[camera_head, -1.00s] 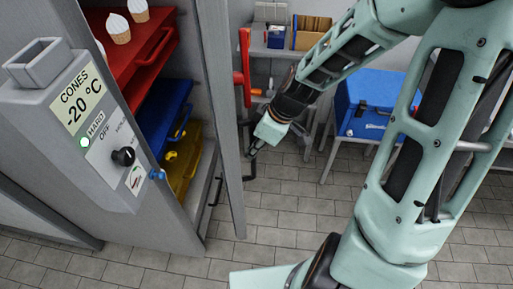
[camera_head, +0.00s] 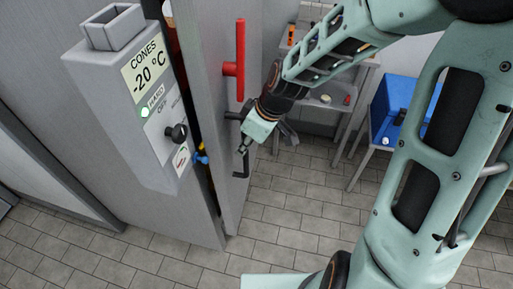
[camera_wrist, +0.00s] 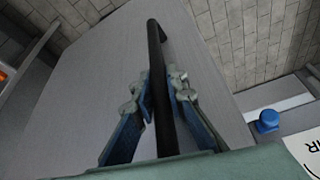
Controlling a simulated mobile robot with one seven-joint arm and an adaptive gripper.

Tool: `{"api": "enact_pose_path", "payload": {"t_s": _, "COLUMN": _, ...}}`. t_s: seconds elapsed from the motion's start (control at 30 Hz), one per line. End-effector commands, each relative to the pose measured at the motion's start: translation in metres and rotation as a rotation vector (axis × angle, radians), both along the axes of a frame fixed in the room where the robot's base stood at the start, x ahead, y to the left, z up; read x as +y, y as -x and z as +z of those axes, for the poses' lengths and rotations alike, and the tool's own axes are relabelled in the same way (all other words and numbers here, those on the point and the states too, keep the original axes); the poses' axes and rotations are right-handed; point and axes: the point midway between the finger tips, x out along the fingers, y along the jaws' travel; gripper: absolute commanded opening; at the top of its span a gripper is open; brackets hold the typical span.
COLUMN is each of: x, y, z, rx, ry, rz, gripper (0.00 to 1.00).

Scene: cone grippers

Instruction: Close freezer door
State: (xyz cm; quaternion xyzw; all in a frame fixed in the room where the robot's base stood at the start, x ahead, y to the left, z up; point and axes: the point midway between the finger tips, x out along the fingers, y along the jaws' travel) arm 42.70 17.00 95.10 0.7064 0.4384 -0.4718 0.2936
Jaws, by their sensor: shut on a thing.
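The grey freezer door (camera_head: 222,110) stands nearly closed, with a narrow gap between its edge and the freezer body (camera_head: 190,222). A red handle (camera_head: 240,65) is on the door's upper outer face. Below it is a black bar handle (camera_head: 236,174), which runs between my fingers in the wrist view (camera_wrist: 157,70). My gripper (camera_head: 243,150) is at this black handle, and its two fingers lie on either side of the bar in the wrist view (camera_wrist: 162,95). It is shut on the handle. Most of the freezer's inside is hidden behind the door.
A control box (camera_head: 128,90) reading "CONES -20 °C" with a green light sticks out from the freezer's front. A blue box (camera_head: 402,105) sits on a stand at right. A table (camera_head: 330,95) stands behind my arm. The tiled floor (camera_head: 300,215) is clear.

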Motion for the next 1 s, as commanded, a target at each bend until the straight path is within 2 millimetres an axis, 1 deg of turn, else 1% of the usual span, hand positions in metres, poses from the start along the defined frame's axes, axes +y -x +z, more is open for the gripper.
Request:
{"api": "enact_pose_path", "payload": {"t_s": 0.03, "x": 0.008, "y": 0.001, "z": -0.002, "rx": 0.002, "ry": 0.0, "rz": 0.008, "gripper": 0.0}}
{"api": "enact_pose_path", "payload": {"t_s": 0.1, "x": 0.015, "y": 0.0, "z": -0.002, "rx": 0.001, "ry": -0.001, "rz": 0.007, "gripper": 0.0}}
{"api": "enact_pose_path", "payload": {"t_s": 0.3, "x": 0.029, "y": -0.002, "z": -0.002, "rx": 0.003, "ry": 0.001, "rz": 0.005, "gripper": 0.0}}
{"api": "enact_pose_path", "payload": {"t_s": 0.5, "x": 0.035, "y": -0.003, "z": -0.001, "rx": 0.004, "ry": 0.0, "rz": 0.002, "gripper": 0.0}}
{"api": "enact_pose_path", "payload": {"t_s": 0.87, "x": 0.039, "y": -0.003, "z": 0.0, "rx": 0.002, "ry": -0.003, "rz": 0.005, "gripper": 0.0}}
{"api": "enact_pose_path", "payload": {"t_s": 0.9, "x": 0.039, "y": -0.003, "z": 0.0, "rx": 0.002, "ry": -0.004, "rz": 0.005, "gripper": 0.16}}
{"api": "enact_pose_path", "payload": {"t_s": 1.0, "x": 0.039, "y": -0.004, "z": 0.0, "rx": 0.002, "ry": -0.003, "rz": 0.006, "gripper": 0.27}}
